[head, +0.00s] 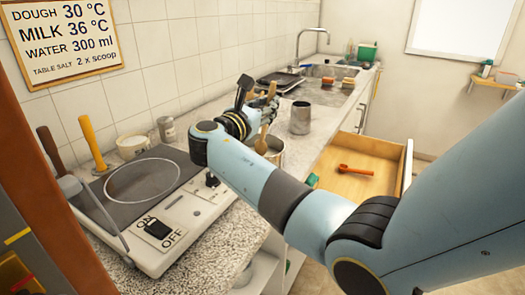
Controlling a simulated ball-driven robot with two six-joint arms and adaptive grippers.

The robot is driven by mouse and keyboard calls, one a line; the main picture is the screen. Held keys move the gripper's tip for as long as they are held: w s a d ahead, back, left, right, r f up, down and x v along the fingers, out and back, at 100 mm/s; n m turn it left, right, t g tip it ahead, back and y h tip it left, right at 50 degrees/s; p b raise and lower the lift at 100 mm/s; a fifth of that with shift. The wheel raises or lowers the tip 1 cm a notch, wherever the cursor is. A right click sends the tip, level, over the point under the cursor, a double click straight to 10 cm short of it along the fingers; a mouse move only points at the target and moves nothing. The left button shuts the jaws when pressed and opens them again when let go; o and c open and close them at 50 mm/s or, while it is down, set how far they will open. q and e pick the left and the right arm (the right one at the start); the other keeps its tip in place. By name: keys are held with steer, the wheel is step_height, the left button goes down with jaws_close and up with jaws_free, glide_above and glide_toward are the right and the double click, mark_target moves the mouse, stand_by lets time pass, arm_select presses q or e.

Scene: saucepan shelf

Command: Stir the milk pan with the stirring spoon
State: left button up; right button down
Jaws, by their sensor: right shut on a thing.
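My right gripper (261,99) is at the centre of the head view, above the counter, and is shut on the wooden stirring spoon (262,142). Whether the spoon touches the pan's inside cannot be told. My left gripper does not show.
A hotplate (160,215) with an ON/OFF switch stands at left, with wooden-handled tools beside it. A grey metal canister (300,118) stands beyond the pan. An open drawer (345,188) holding an orange-red spoon (355,170) juts out at right. The sink (325,71) is at the back.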

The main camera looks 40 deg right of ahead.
steer(key=shift+f, duration=0.1)
stand_by(0.3)
steer(key=w+f+b, duration=0.1)
steer(key=f+b, duration=0.1)
steer(key=shift+w+a+f+b, duration=0.25)
steer(key=shift+w+b, duration=0.1)
steer(key=shift+w, duration=0.05)
stand_by(0.8)
steer(key=shift+s+a, duration=0.1)
steer(key=shift+s, duration=0.05)
steer(key=shift+s+a+p, duration=0.55)
steer(key=shift+s+p, duration=0.05)
steer(key=shift+p, duration=0.05)
